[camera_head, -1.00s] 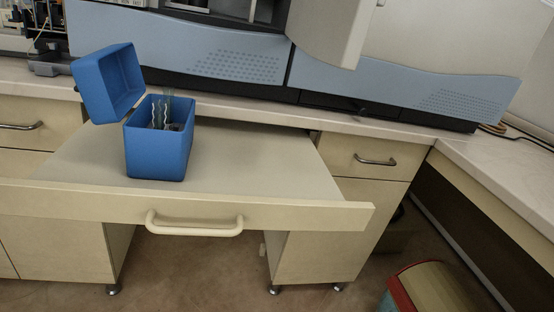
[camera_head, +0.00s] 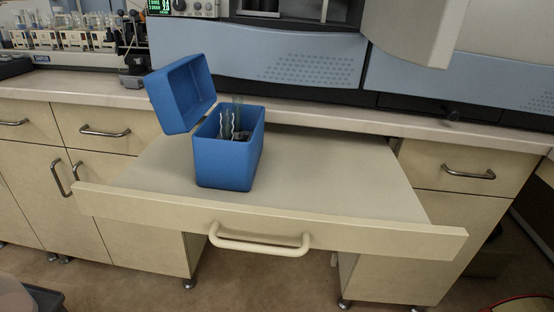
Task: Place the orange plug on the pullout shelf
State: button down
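The pullout shelf (camera_head: 330,185) is pulled out below the bench, with a cream front panel and a looped handle (camera_head: 258,242). A blue box (camera_head: 226,158) stands on its left half with its lid (camera_head: 181,92) open to the left. Inside the box, several thin clear and whitish items (camera_head: 232,125) show, too small to name. No orange plug shows in this view.
The right part of the shelf is bare. A large blue-and-grey instrument (camera_head: 300,62) stands on the bench behind. Closed drawers with metal handles (camera_head: 468,172) flank the shelf. A rack of bottles (camera_head: 70,40) stands at back left.

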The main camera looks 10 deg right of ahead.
aim_at(317, 195)
jog(key=i, duration=0.9)
jog(key=u, duration=0.05)
